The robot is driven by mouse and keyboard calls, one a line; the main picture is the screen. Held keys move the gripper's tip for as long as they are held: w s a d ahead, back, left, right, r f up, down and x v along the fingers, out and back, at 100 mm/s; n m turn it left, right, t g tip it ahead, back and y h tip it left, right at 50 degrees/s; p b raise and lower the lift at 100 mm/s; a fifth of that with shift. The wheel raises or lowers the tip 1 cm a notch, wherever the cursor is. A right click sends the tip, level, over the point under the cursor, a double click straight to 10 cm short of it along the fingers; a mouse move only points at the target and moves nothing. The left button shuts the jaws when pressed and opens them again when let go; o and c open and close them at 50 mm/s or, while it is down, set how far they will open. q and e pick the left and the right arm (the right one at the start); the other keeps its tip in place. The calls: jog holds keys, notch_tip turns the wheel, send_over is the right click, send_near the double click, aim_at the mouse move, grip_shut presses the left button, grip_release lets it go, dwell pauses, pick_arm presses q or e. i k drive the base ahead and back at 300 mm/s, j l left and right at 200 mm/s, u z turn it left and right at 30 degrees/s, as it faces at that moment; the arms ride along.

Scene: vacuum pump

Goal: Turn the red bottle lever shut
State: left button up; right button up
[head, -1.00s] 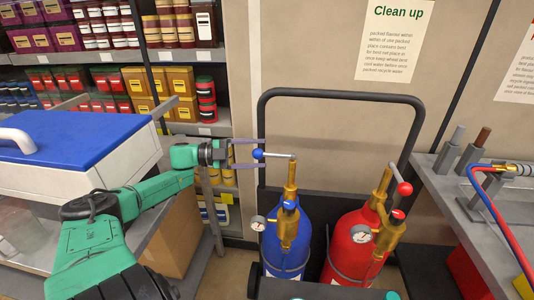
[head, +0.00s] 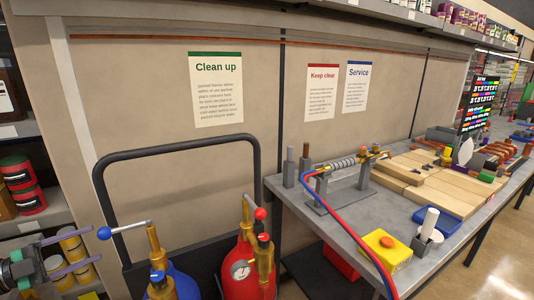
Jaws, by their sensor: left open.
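The red bottle (head: 235,275) stands at the lower middle of the head view, cut off by the bottom edge. Its lever, with a red ball end (head: 260,213), sits at the top of the brass valve and points right and toward me. The blue bottle (head: 182,288) stands to its left. The blue bottle's lever (head: 128,227) points left and ends in a blue ball. My left gripper (head: 78,250) is at the lower left, open and empty. Its fingertips are left of the blue ball and appear apart from it, far from the red lever. My right gripper is out of view.
A black cart handle (head: 180,146) arches behind the bottles. A grey workbench (head: 340,225) is at the right, with a red and blue hose (head: 345,238) hanging over its front. A yellow box (head: 386,250) stands near its edge. Shelves with cans (head: 20,180) are at the far left.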

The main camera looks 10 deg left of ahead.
aim_at(259, 214)
jog(key=k+l, duration=0.75)
